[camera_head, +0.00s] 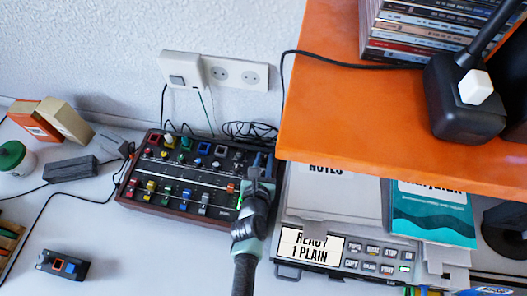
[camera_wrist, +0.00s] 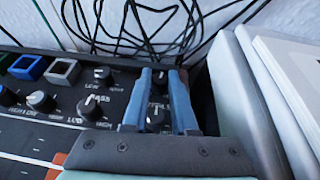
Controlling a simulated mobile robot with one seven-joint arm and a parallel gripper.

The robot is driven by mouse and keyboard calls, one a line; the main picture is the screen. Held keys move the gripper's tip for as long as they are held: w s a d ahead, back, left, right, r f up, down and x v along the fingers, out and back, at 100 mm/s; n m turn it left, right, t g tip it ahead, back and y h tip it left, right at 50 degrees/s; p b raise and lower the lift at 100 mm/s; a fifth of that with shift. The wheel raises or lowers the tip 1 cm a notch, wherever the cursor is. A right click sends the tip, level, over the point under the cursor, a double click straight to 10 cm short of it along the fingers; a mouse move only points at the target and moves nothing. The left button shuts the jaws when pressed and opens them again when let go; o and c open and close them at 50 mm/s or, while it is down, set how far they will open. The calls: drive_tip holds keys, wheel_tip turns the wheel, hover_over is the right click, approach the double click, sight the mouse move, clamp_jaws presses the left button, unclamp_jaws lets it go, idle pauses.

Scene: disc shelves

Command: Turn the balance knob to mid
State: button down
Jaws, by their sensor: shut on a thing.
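The mixer (camera_head: 170,203) is a dark box with a wooden-looking frame and coloured knobs and sliders, on the light desk. My gripper (camera_head: 262,172) is over its back right corner. In the wrist view the two blue fingers of my gripper (camera_wrist: 161,75) are shut on a small black knob (camera_wrist: 160,79) between their tips. Another black knob (camera_wrist: 157,116) shows between the fingers, nearer the palm. The fingers cover part of the lettering, so I cannot read a balance label or tell the held knob's setting. A bass knob (camera_wrist: 91,108) is just left of my fingers.
An orange shelf (camera_head: 400,140) overhangs to the right, with discs and a black device on it. A grey machine (camera_head: 350,257) with papers stands close to the mixer's right. Loose black cables (camera_head: 250,130) lie behind the mixer. The desk in front is mostly clear.

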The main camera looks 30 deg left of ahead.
drive_tip(key=shift+r+p, duration=0.3)
drive_tip(key=shift+p, duration=0.6)
drive_tip(key=shift+f+n+y+p, duration=0.3)
drive_tip(key=c, duration=1)
unclamp_jaws()
drive_tip(key=shift+s+d, duration=0.1)
drive_tip(key=p+v, duration=0.2)
drive_tip(key=v, duration=1.1)
drive_tip(key=shift+r+p, duration=0.2)
drive_tip(key=shift+p, duration=0.2)
